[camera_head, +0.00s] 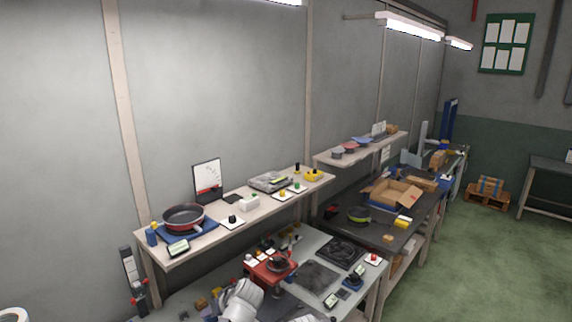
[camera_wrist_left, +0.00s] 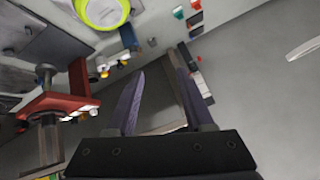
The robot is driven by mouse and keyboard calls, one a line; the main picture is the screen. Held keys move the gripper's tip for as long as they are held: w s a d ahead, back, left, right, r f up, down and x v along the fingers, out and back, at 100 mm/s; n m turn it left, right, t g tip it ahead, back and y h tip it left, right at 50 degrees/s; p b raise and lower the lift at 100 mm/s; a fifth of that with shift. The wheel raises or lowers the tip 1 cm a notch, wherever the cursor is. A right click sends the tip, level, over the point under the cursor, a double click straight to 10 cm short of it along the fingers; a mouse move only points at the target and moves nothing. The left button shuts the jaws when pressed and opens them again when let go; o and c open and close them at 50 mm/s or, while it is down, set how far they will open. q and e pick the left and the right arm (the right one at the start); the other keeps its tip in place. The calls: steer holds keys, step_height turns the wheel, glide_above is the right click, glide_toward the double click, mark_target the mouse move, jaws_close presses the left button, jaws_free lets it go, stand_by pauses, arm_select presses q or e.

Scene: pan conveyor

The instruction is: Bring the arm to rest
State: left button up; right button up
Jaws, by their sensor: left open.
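My left gripper (camera_wrist_left: 158,85) is open in the left wrist view, with two dark purple fingers apart. Nothing is held between them; behind the gap are a grey surface and a wooden edge. In the head view, a white part of my arm (camera_head: 240,300) shows at the bottom centre, beside a red fixture (camera_head: 272,268) on the workbench. The gripper's fingers are not clear there. The red fixture also shows left of the fingers in the left wrist view (camera_wrist_left: 60,104), apart from them. My right gripper is not in view.
A shelf (camera_head: 240,222) above the workbench holds a red pan (camera_head: 184,216), a scale (camera_head: 270,181) and several buttons. A dark burner plate (camera_head: 341,253) lies on the bench. The green floor is clear.

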arm_select(q)
steer(key=s+d+f+m+g+h+b, duration=0.2)
steer(key=s+d+f+m+b, duration=0.2)
steer(key=s+d+f, duration=0.3)
steer(key=s+d+f+m+g+h+b, duration=0.3)
steer(key=s+d+f+m+b, duration=0.2)
steer(key=s, duration=0.7)
step_height(320, 180, down, 5)
steer(key=shift+s+d+r, duration=0.1)
steer(key=shift+s+d, duration=0.3)
steer(key=shift+d, duration=0.8)
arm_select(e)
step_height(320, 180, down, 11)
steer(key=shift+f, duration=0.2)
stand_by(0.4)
